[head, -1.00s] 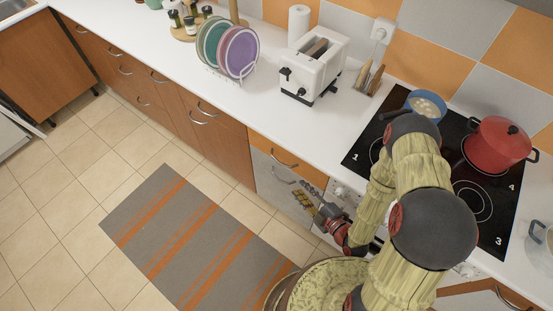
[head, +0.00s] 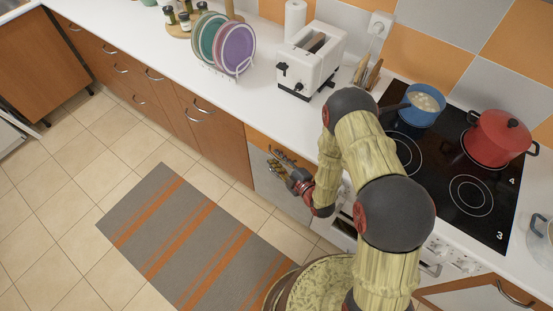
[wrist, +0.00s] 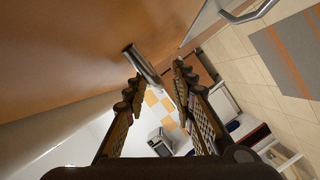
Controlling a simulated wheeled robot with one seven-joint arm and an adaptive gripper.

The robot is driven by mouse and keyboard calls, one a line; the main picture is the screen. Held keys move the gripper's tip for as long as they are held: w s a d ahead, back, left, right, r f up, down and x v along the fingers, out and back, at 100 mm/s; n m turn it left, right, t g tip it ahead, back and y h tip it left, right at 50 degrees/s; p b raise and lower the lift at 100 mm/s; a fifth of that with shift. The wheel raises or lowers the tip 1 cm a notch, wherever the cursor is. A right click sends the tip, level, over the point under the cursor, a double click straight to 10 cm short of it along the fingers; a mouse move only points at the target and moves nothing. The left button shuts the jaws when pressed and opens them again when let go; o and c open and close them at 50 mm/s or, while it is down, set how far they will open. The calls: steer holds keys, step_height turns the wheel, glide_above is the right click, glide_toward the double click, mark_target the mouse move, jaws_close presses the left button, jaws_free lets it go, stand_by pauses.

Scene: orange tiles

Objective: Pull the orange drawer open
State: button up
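The orange drawer (head: 258,141) is at the top of the cabinet left of the stove and looks shut. My gripper and forearm hide much of it in the head view. Its orange front (wrist: 70,45) fills the upper left of the wrist view. Its metal bar handle (wrist: 144,66) reaches into the gap between my fingertips. My gripper (wrist: 157,76) is open, one finger on each side of the bar; I cannot tell whether either touches it. In the head view my gripper (head: 282,168) is close in front of the drawer front.
A grey drawer (head: 267,187) lies below, and its handle (wrist: 252,12) shows in the wrist view. The stove (head: 470,190) with a red pot (head: 497,138) and a blue pan (head: 425,105) is on the right. A striped rug (head: 190,235) lies on the open floor.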

steer(key=shift+w+a, duration=0.15)
steer(key=shift+w, duration=0.1)
steer(key=shift+c, duration=0.4)
jaws_close()
stand_by(0.4)
